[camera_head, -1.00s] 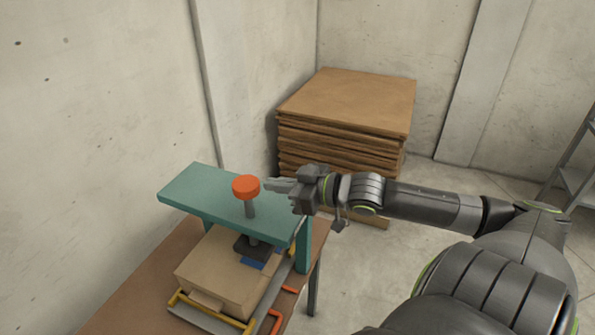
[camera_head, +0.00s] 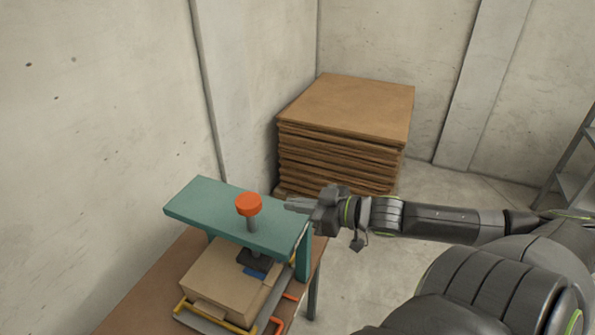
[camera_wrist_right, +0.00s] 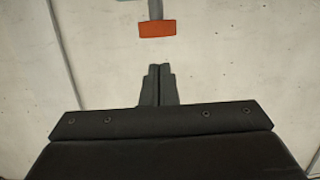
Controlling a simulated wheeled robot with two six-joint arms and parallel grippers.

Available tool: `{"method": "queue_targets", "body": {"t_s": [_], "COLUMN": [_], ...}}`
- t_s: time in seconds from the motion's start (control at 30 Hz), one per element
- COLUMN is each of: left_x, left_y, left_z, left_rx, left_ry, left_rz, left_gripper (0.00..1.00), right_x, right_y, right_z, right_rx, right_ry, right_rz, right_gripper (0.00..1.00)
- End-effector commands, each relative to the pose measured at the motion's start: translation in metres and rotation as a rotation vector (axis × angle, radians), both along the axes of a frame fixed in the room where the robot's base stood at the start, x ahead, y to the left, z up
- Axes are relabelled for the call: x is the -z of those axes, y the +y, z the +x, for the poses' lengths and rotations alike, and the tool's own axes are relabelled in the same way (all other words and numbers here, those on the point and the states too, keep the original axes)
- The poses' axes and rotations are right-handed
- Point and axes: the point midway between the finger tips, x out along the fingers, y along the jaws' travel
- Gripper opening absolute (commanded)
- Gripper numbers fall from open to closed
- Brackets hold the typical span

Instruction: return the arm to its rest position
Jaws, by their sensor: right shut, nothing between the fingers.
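My right gripper (camera_head: 290,205) is shut and empty in the head view. It is beside the orange knob (camera_head: 248,204), a little to its right and apart from it, near the right end of the teal press beam (camera_head: 205,203). The shut fingers also show in the right wrist view (camera_wrist_right: 157,85), with the orange knob (camera_wrist_right: 157,29) beyond them. Under the beam, the dark press plate (camera_head: 252,260) is over a cardboard box (camera_head: 220,287). My left gripper is not in view.
The press stands on a brown table (camera_head: 140,290) at the lower left. A stack of brown boards (camera_head: 345,110) stands by the back wall. A grey shelf frame (camera_head: 575,185) is at the right edge. Bare floor shows between the table and the boards.

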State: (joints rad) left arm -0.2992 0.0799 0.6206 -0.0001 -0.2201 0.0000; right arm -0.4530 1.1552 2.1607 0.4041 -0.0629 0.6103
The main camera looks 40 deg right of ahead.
Motion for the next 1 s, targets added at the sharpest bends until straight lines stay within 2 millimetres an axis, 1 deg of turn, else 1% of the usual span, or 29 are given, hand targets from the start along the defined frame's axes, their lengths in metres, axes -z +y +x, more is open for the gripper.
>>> {"method": "queue_targets", "body": {"t_s": [0.6,0.67,0.77,0.83,0.87,0.9,0.97,1.0], "left_x": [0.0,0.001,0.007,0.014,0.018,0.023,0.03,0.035], "left_y": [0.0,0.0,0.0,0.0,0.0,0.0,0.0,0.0], "left_z": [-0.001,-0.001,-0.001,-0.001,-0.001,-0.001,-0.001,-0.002], "left_rx": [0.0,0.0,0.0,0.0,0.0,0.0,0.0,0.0], "left_ry": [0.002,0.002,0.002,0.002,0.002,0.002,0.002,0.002], "left_rz": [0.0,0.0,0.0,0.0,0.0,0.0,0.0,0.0], "left_gripper": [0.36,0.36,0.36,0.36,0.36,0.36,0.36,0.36], "right_x": [0.0,0.002,0.02,0.046,0.06,0.08,0.114,0.137], "right_y": [0.0,-0.002,-0.016,-0.037,-0.048,-0.063,-0.086,-0.1], "right_z": [0.0,0.001,0.005,0.008,0.01,0.01,0.009,0.007], "right_rx": [0.0,0.005,0.048,0.107,0.139,0.183,0.249,0.293], "right_ry": [0.0,0.0,0.006,0.015,0.022,0.035,0.059,0.081], "right_rz": [0.0,-0.001,-0.011,-0.029,-0.038,-0.052,-0.076,-0.09], "right_gripper": [0.0,0.0,0.0,0.0,0.0,0.0,0.0,0.0]}}
